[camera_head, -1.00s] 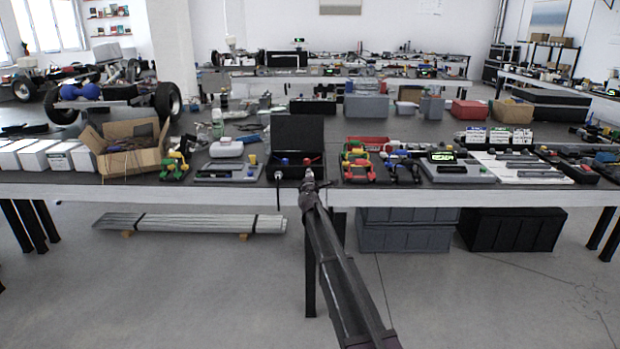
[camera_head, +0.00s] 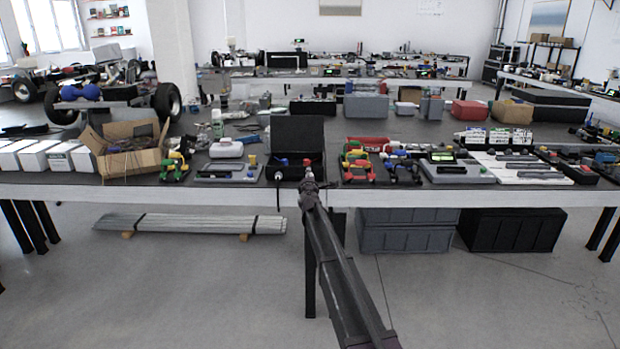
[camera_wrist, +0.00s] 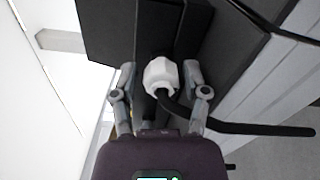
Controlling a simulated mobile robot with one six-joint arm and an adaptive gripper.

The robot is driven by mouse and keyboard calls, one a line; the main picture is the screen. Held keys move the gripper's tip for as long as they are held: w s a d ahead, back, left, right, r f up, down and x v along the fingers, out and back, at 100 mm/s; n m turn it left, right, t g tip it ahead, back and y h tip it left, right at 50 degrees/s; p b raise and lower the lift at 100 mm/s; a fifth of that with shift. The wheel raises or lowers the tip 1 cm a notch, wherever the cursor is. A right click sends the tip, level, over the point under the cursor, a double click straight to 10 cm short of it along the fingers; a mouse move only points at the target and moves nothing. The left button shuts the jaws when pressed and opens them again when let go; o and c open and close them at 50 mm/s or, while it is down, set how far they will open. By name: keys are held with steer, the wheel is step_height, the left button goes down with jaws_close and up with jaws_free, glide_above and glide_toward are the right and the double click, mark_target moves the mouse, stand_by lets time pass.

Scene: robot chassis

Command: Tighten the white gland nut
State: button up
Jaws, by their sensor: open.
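The white gland nut (camera_wrist: 160,75) shows in the wrist view, with a black cable (camera_wrist: 215,123) coming out of it and bending to the right. The nut is on the side of a black box (camera_wrist: 135,28). My gripper (camera_wrist: 160,72) is open, with one finger on each side of the nut. A gap shows on both sides in the wrist view. In the head view my gripper (camera_head: 308,178) is at the front of the open black case (camera_head: 297,132), at the table edge. The nut is hidden or too small to make out there.
The case stands on a long dark-topped table (camera_head: 225,190). A grey device (camera_head: 228,172) is left of it, and yellow-green and red tools (camera_head: 357,163) are right of it. A cardboard box (camera_head: 130,160) stands farther left. The floor in front is clear.

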steer(key=shift+s+n, duration=0.15)
steer(key=shift+n, duration=0.25)
steer(key=shift+n, duration=1)
steer(key=n, duration=1.1)
steer(key=shift+a, duration=0.1)
steer(key=s, duration=1.4)
steer(key=s+d+r+m+g+h+p, duration=0.1)
steer(key=s+d+m+g+h+p, duration=0.2)
steer(key=s+d+m+p, duration=0.2)
steer(key=s+d+r+m+g+h+p, duration=0.2)
steer(key=s+d+m+p, duration=0.4)
steer(key=d+m, duration=0.5)
steer(key=shift+s+r+m+g+h+p, duration=0.3)
steer(key=shift+s+m+g+h, duration=0.2)
steer(key=shift+s+m+g, duration=0.4)
